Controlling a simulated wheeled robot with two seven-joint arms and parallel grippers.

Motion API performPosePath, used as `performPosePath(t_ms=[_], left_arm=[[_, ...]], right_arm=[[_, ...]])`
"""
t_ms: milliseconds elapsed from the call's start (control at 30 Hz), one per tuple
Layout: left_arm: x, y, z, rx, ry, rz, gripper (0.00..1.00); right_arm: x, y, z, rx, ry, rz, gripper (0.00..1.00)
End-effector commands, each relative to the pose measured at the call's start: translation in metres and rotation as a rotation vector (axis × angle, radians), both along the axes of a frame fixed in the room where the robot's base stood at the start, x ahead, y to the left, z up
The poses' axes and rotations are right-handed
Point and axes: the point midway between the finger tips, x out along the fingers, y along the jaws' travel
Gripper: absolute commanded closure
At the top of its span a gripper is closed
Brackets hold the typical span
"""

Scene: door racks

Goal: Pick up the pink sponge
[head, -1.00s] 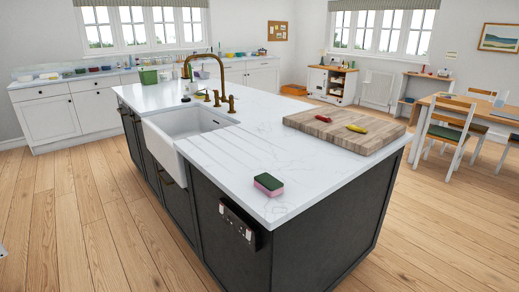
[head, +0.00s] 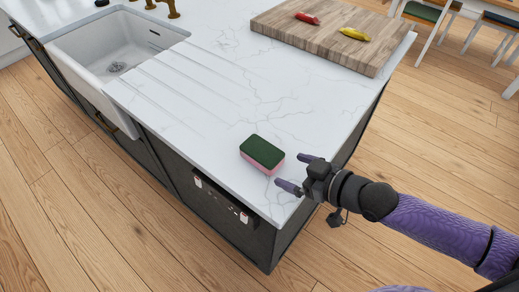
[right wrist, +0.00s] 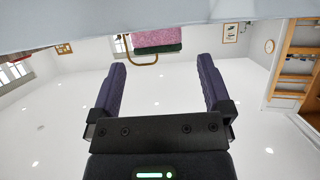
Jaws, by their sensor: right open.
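The pink sponge (head: 262,155) has a dark green top layer and lies flat near the front corner of the white counter. My right gripper (head: 298,173) is just to the right of it in the head view. Its two fingers are spread and point toward the sponge, with nothing between them. In the right wrist view the sponge (right wrist: 158,40) shows upside down, beyond the tips of the open fingers (right wrist: 160,76) and between their lines. The gripper and sponge look apart. My left gripper is in neither view.
The white counter (head: 200,110) has a sink (head: 110,50) at left and drain grooves in the middle. A wooden board (head: 325,38) at the back right bears a red item (head: 307,18) and a yellow item (head: 354,34). The counter around the sponge is clear.

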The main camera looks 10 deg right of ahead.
Motion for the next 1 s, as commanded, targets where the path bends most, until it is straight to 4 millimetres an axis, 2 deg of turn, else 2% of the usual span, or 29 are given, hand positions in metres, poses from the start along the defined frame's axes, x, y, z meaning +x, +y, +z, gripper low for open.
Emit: performPosePath(t_ms=[100, 233, 500, 567, 800, 867, 1000], left_arm=[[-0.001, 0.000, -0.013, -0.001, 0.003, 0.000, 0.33], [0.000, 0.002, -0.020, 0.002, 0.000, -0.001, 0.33], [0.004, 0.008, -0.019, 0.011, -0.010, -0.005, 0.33], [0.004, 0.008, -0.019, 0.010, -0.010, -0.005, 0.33], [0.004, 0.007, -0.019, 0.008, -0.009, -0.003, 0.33], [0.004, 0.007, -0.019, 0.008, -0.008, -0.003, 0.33], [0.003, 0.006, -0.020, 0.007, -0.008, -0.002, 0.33]], right_arm=[[0.020, 0.011, -0.010, 0.004, -0.004, 0.000, 0.00], [0.038, 0.023, -0.018, 0.003, -0.002, -0.002, 0.00], [0.043, 0.027, -0.018, -0.001, -0.001, -0.001, 0.00], [0.043, 0.027, -0.018, -0.001, -0.001, -0.001, 0.11], [0.043, 0.027, -0.018, -0.001, -0.001, -0.001, 0.61], [0.043, 0.027, -0.018, -0.001, -0.001, -0.001, 0.73], [0.043, 0.027, -0.018, -0.001, -0.001, -0.001, 0.73]])
